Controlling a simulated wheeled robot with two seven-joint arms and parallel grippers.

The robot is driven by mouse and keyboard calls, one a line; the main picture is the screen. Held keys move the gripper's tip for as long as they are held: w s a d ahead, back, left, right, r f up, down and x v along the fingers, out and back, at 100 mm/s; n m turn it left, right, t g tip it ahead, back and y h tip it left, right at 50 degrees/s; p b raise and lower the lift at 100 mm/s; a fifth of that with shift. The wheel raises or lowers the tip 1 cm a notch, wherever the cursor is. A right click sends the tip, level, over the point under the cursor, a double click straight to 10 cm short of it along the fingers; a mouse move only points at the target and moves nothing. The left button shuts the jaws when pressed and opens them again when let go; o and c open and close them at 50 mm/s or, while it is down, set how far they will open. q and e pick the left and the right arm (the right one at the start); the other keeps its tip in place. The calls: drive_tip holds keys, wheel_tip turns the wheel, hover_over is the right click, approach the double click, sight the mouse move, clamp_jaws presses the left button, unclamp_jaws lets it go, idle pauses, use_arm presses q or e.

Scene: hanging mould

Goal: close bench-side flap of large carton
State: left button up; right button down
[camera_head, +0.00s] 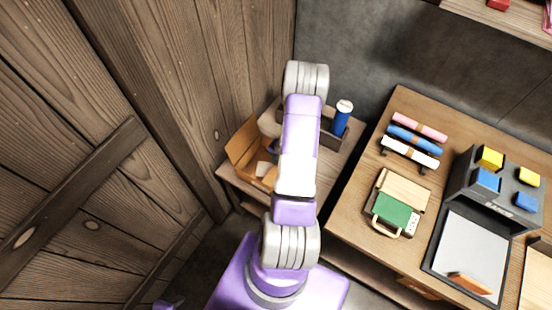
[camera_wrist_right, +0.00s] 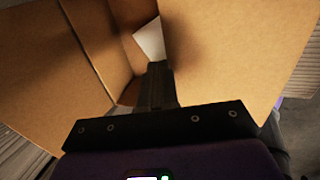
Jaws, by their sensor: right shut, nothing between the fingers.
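The large brown carton (camera_head: 246,146) stands on a low wooden surface left of my raised arm in the head view. A flap of it stands up, and my arm hides its right part. In the right wrist view the carton fills most of the picture: a broad panel (camera_wrist_right: 240,50) on the right and a creased panel (camera_wrist_right: 45,65) on the left, with a gap between them. My right gripper (camera_wrist_right: 157,70) is shut and empty, its fingertips at that gap close to the right panel. I cannot tell whether they touch. My left gripper is not in view.
A blue bottle (camera_head: 342,118) with a white cap stands in a dark tray right of my arm. The workbench (camera_head: 350,215) on the right holds coloured rolls (camera_head: 413,140), a green case (camera_head: 396,209) and a dark organiser (camera_head: 470,170). A plank wall (camera_head: 165,80) stands on the left.

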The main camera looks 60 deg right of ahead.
drive_tip(key=shift+r+p, duration=0.85)
drive_tip(key=shift+r, duration=0.2)
wheel_tip(320, 180, up, 13)
drive_tip(key=p, duration=0.8)
drive_tip(key=shift+f+p, duration=0.15)
drive_tip(key=shift+p, duration=0.25)
drive_tip(key=w+a+f+m+g+y+b, duration=0.1)
drive_tip(key=a+f+m+b, duration=0.2)
drive_tip(key=a, duration=1)
drive_tip(key=w+a+f+m+g+y+b, duration=0.1)
drive_tip(key=a+f+m, duration=0.4)
drive_tip(key=a+m, duration=0.5)
drive_tip(key=w+a+f+m+g+y+b, duration=0.1)
drive_tip(key=a+f+m+b, duration=0.3)
drive_tip(key=a, duration=1.3)
drive_tip(key=m+y+b, duration=0.1)
drive_tip(key=m, duration=0.1)
drive_tip(key=shift+w+a+f+m, duration=0.2)
drive_tip(key=shift+a+f+m, duration=0.05)
drive_tip(key=shift+f+m, duration=0.05)
drive_tip(key=shift+d, duration=0.1)
